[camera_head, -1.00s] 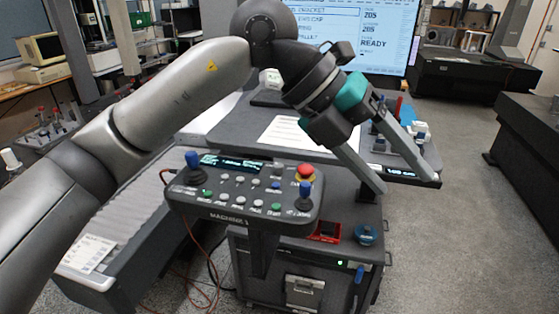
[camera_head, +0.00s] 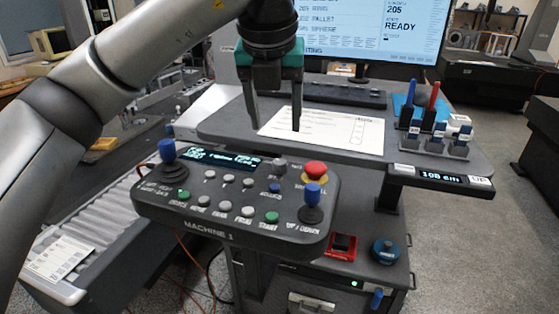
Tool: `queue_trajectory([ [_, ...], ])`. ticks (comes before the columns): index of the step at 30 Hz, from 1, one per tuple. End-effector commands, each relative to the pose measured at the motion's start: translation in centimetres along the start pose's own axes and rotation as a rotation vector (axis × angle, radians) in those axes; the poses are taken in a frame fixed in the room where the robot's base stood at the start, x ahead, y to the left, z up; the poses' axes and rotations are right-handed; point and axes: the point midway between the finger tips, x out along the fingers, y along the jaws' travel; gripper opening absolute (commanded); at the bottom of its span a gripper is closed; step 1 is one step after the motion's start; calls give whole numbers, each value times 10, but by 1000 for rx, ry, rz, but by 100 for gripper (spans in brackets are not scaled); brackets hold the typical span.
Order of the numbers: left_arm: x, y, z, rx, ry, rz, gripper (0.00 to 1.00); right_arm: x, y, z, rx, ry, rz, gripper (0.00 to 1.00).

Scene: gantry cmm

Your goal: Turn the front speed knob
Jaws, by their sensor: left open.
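The control panel (camera_head: 235,228) marked MACHINE 1 stands on a post in the middle of the view. A round grey knob (camera_head: 280,166) sits on its upper right part, left of the red mushroom button (camera_head: 315,169). It looks like the speed knob, but its label is too small to read surely. My left gripper (camera_head: 275,128) is open and empty, its two fingers pointing down. In the picture its fingertips lie just above the panel's far edge, in front of the paper sheet, apart from the knob. My right gripper is not in view.
Blue-topped joysticks stand at the panel's left (camera_head: 169,165) and right (camera_head: 313,203). A paper sheet (camera_head: 335,130) lies on the desk behind. A rack with blue and red handled items (camera_head: 432,130) stands at the desk's right. A large screen (camera_head: 350,30) rises behind.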

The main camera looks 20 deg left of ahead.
Motion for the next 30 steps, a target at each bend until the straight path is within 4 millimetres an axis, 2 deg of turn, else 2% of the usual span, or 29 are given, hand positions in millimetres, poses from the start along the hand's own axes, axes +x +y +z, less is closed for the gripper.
queue_trajectory([
  [1,15,0,-2,0,5,1,64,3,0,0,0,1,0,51],
  [6,52,1,-1,0,5,1,64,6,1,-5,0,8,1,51],
  [12,88,0,-1,0,3,1,64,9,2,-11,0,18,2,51],
  [15,100,0,-1,1,2,0,64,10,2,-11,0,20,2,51],
  [21,110,0,0,2,1,-1,64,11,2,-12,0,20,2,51],
  [28,110,0,0,2,0,-1,64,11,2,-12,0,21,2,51],
  [30,110,0,0,2,0,-1,59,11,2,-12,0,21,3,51],
])
